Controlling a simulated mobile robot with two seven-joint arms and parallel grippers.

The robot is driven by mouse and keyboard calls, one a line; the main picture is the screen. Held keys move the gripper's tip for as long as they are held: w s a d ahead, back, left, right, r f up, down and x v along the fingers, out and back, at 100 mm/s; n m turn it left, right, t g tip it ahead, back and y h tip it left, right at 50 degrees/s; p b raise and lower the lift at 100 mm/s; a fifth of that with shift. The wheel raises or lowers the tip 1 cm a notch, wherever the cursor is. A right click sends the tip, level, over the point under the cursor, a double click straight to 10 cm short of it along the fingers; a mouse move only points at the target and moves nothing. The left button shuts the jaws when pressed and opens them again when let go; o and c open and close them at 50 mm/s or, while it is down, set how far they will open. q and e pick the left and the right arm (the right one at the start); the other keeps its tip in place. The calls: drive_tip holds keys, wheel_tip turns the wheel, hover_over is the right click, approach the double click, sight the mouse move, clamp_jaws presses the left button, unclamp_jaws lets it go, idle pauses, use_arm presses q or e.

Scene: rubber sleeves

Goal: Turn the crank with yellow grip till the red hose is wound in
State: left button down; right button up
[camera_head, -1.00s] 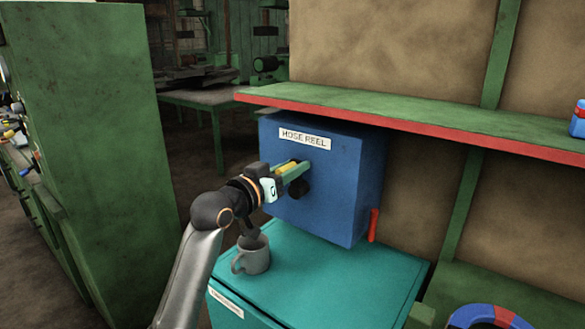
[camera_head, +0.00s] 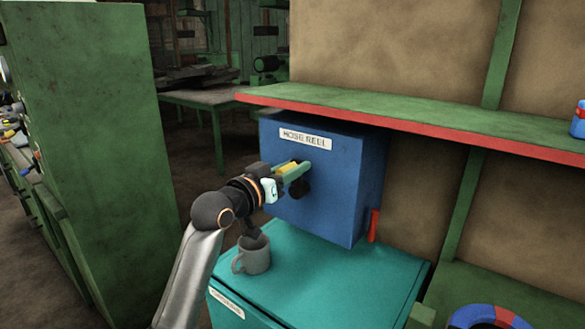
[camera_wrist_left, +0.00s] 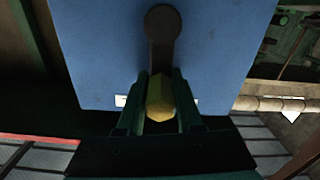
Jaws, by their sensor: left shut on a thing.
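The blue hose reel box (camera_head: 335,190) carries a "HOSE REEL" label and stands on a teal cabinet under a shelf. Its dark crank (camera_head: 300,188) is on the front face; the crank arm also shows in the left wrist view (camera_wrist_left: 163,45). The yellow grip (camera_head: 289,168) sits between the fingers of my left gripper (camera_head: 288,174), which is shut on it; the left wrist view shows the yellow grip (camera_wrist_left: 160,98) between both fingers. The red hose (camera_head: 374,225) shows as a short piece at the box's lower right side. My right gripper is not in view.
A grey mug (camera_head: 254,255) stands on the teal cabinet (camera_head: 335,290) in front of the box, close under my left arm. A green shelf with a red edge (camera_head: 420,132) runs above the box. A tall green cabinet (camera_head: 100,150) stands at the left.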

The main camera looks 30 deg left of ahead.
use_arm(q)
drive_tip(key=shift+d+m, duration=0.3)
drive_tip(key=shift+m, duration=0.1)
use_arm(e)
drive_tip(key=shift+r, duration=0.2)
